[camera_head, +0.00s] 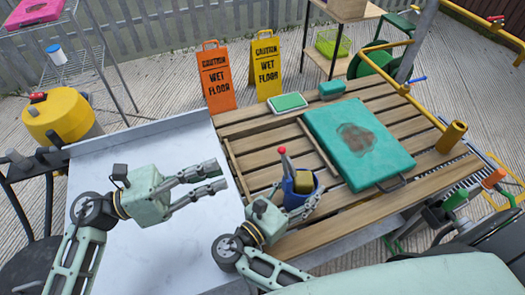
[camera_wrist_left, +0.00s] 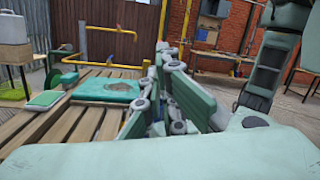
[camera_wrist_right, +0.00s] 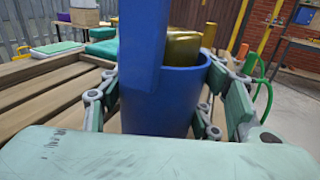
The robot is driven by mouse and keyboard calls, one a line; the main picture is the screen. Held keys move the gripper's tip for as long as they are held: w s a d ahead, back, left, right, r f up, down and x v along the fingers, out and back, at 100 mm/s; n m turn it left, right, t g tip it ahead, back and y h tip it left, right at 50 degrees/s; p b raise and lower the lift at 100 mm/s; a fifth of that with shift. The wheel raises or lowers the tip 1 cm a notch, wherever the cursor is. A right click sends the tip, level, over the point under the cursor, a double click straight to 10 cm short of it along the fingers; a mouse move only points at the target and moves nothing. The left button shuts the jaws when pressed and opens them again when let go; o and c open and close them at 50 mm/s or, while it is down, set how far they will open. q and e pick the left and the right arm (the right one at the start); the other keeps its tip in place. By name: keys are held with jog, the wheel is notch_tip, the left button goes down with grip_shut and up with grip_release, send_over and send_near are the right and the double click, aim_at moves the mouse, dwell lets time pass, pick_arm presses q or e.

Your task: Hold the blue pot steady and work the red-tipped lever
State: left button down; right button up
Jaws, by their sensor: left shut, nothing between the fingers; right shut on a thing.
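The blue pot (camera_head: 293,197) stands on the wooden slats near the edge of the metal sheet. It also fills the middle of the right wrist view (camera_wrist_right: 165,105). A lever (camera_head: 287,165) with a red tip (camera_head: 282,150) rises at the pot's back left side, leaning slightly. A yellow block (camera_head: 304,182) sits in the pot's mouth. My right gripper (camera_head: 313,203) is shut on the pot, with fingers on both sides of it. My left gripper (camera_head: 222,176) is shut and empty over the metal sheet, left of the pot and lever. Its fingers show together in the left wrist view (camera_wrist_left: 175,90).
A teal case (camera_head: 335,125) with a brown stain lies on the slats behind the pot. A green-topped tray (camera_head: 288,102) and a small teal box (camera_head: 332,89) are further back. Caution signs (camera_head: 216,75) stand behind. The metal sheet (camera_head: 150,250) is clear.

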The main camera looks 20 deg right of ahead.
aim_at(279, 149)
pick_arm(q)
jog(key=a+n, duration=0.1)
jog(key=n, duration=0.3)
jog(key=w+a+n+g, duration=0.1)
jog(key=n, duration=0.4)
jog(key=a+n, duration=0.1)
jog(key=n, duration=0.4)
jog(key=shift+w+r, duration=0.15)
jog(key=shift+w, duration=0.1)
jog(key=shift+d, duration=0.1)
jog(key=x, duration=1.4)
jog(key=shift+s, duration=0.1)
jog(key=shift+r, duration=0.1)
